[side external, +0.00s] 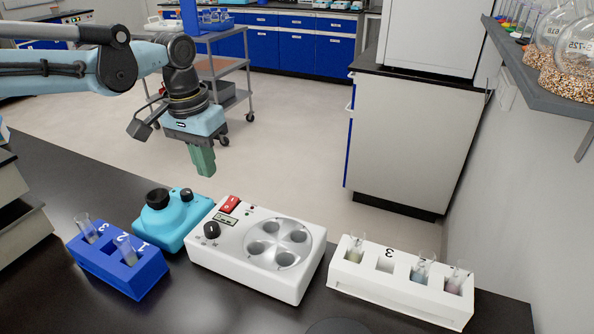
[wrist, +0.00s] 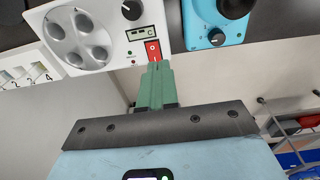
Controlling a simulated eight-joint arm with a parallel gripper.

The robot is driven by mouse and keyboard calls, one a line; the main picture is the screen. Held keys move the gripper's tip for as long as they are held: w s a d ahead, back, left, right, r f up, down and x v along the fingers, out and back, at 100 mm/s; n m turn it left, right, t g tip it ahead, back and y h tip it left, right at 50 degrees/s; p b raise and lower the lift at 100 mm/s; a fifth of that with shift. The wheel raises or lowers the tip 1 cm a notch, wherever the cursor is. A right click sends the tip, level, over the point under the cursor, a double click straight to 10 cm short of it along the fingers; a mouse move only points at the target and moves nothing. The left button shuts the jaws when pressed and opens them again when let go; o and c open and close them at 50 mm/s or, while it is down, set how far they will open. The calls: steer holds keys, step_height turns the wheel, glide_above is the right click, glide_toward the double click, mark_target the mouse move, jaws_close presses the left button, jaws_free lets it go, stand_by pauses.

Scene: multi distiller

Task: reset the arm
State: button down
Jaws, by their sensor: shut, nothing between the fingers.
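My gripper (side external: 205,171) hangs in the air behind the bench devices in the side view, with its green fingers pointing down. It is shut and empty, touching nothing. In the wrist view my gripper (wrist: 157,68) shows its fingers together, with their tips in line with the red switch (wrist: 152,50) of the white device. That white device (side external: 205,258) has a dark knob, a small display and a round plate with several wells. A light-blue device (side external: 178,230) with a black top stands to its left.
A blue rack (side external: 115,268) with two tubes stands at the left. A white rack (side external: 395,292) with tubes stands at the right. A grey cart (side external: 235,100) is on the floor behind. A shelf (side external: 550,92) with glass flasks juts from the right wall.

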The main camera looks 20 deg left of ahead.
steer(key=s+a+f+t, duration=0.2)
steer(key=s+a+t, duration=0.4)
steer(key=s, duration=0.6)
steer(key=shift+a, duration=0.95)
